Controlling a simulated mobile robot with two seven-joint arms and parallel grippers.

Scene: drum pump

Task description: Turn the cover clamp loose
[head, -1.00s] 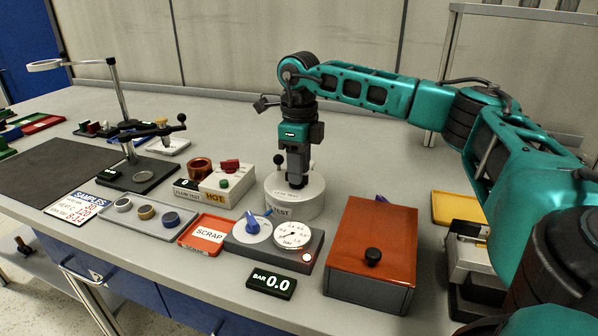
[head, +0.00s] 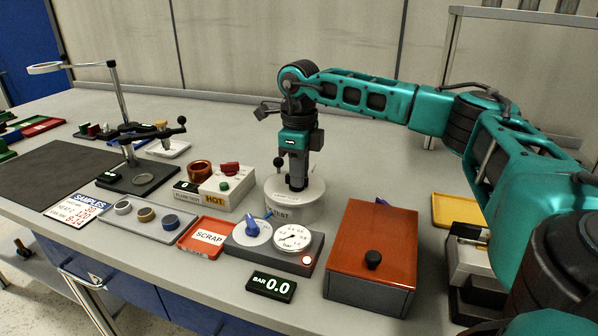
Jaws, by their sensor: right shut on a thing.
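The round white drum (head: 291,212), labelled TEST, stands near the middle of the bench with its cover (head: 313,187) on top. My right gripper (head: 296,186) points straight down over the middle of the cover. It is shut on the cover clamp, which its fingers mostly hide. A short post with a black ball (head: 278,162) stands up beside the fingers on the left. How loose the clamp is cannot be told. My left gripper is not in view.
A blue-knobbed valve and gauge box (head: 272,246) and a BAR 0.0 display (head: 271,286) stand in front. An orange-lidded box (head: 372,255) is to the right. A burner unit (head: 226,187) and red scrap tray (head: 206,236) are left. Bench behind the drum is clear.

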